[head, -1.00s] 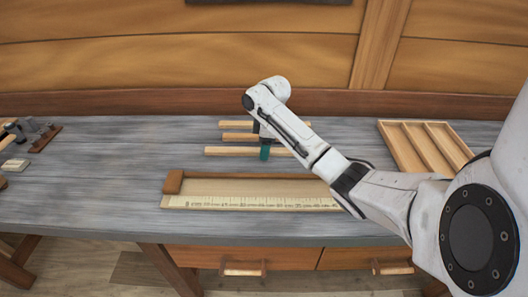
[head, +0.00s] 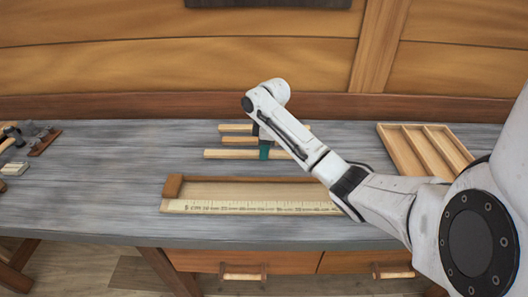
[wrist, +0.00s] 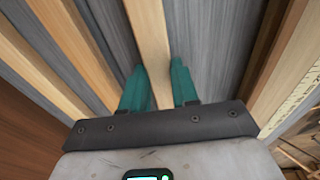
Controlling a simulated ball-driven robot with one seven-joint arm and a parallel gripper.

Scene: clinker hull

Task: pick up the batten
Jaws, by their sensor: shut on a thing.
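Three pale wooden battens lie roughly parallel on the grey bench in the head view. The front batten (head: 228,154) is at my gripper (head: 264,150), whose green fingers stand over its middle to right part. In the wrist view the same batten (wrist: 149,35) runs between the two green fingers of my gripper (wrist: 158,78), which is shut on it. The middle batten (head: 235,139) and back batten (head: 235,128) lie just behind it. I cannot tell whether the held batten is clear of the bench.
A shallow wooden tray (head: 174,186) with a ruler (head: 250,207) along its front lies just in front of the battens. A divided wooden box (head: 400,150) stands at right. Tools (head: 25,132) lie at far left. The bench (head: 110,165) between is clear.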

